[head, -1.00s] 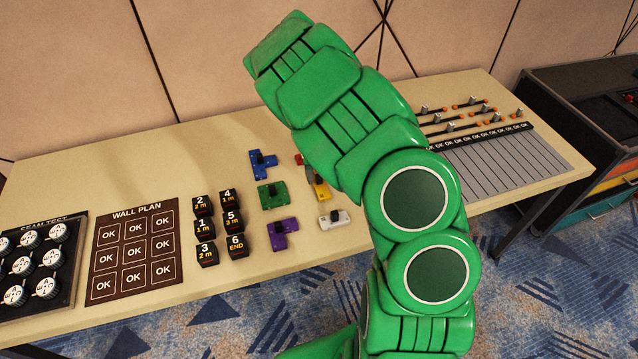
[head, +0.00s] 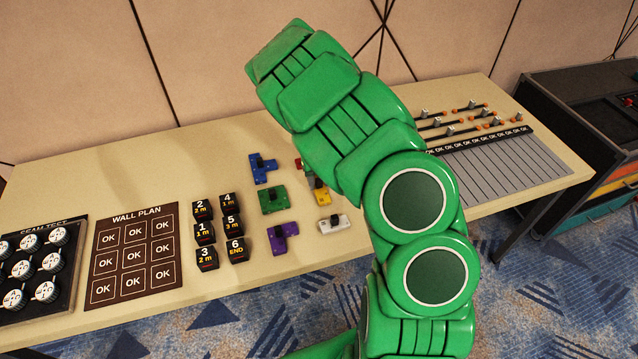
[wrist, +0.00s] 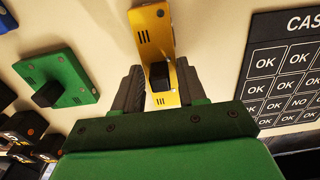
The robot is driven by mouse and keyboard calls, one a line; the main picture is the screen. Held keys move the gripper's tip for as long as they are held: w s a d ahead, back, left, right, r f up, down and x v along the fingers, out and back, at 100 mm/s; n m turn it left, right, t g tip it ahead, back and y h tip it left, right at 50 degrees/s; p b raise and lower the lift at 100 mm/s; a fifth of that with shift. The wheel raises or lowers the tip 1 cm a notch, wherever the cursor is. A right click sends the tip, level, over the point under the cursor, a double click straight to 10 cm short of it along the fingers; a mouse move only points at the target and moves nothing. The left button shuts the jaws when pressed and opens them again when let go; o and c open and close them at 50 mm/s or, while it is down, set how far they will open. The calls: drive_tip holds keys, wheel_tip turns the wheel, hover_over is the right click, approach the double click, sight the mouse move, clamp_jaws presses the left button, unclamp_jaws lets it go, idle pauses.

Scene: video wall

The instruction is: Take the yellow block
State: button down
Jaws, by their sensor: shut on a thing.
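The yellow block (wrist: 160,30) is in the middle of the wrist view, a flat piece with a black knob (wrist: 159,74) on top. My gripper (wrist: 159,82) is shut on it, with one dark finger on each side of the knob. In the head view, part of the yellow block (head: 322,195) shows beside my green arm, and the arm hides the rest and my gripper. I cannot tell whether the block touches the table.
A green block (wrist: 62,84) lies left of my gripper. Blue (head: 262,168), purple (head: 282,237) and white (head: 335,224) blocks lie nearby, with a bit of red by the arm. Black numbered cubes (head: 204,233) stand left. A panel of OK cells (wrist: 285,75) is at right.

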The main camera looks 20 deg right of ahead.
drive_tip(key=shift+r, duration=0.5)
wheel_tip(320, 180, up, 2)
drive_tip(key=s+a+r, duration=0.1)
drive_tip(key=s+r, duration=0.9)
drive_tip(key=s, duration=0.4)
drive_tip(key=shift+a, duration=0.15)
